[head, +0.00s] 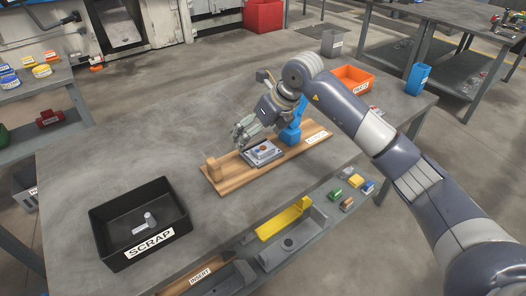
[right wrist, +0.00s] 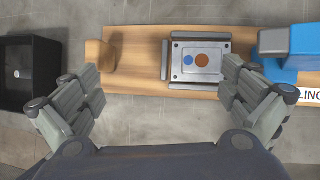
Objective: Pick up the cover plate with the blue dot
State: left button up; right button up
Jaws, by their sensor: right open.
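The cover plate (right wrist: 197,60) is a grey square plate with a blue dot and an orange dot on its face. It sits in a dark fixture (right wrist: 165,60) on a wooden board (right wrist: 140,72). In the head view the plate (head: 263,151) lies near the middle of the board. My right gripper (head: 242,132) is open and empty, just above and beside the plate. In the right wrist view its fingers (right wrist: 155,92) are wide apart, with the plate ahead of them, toward the right finger. My left gripper is not in view.
A wooden block (head: 213,168) stands at the board's left end and a blue clamp-like part (head: 290,134) on its right side. An orange PARTS bin (head: 352,79) stands behind.

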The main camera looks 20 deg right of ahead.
jog(key=h, duration=0.2)
send_near(265, 150)
jog(key=shift+w+a+f+m, duration=0.15)
jog(key=shift+w+a+f, duration=0.05)
jog(key=shift+w+f, duration=0.3)
jog(key=shift+w+a+f+m, duration=0.2)
jog(key=shift+w+f, duration=0.15)
jog(key=shift+f, duration=0.3)
jog(key=shift+p+x, duration=0.75)
jog(key=shift+x, duration=2.35)
jog(key=shift+d, duration=0.15)
jog(key=shift+s, duration=0.1)
jog(key=shift+c, duration=0.6)
jog(key=shift+s+r, duration=0.1)
jog(key=shift+s, duration=0.05)
jog(key=c, duration=2.1)
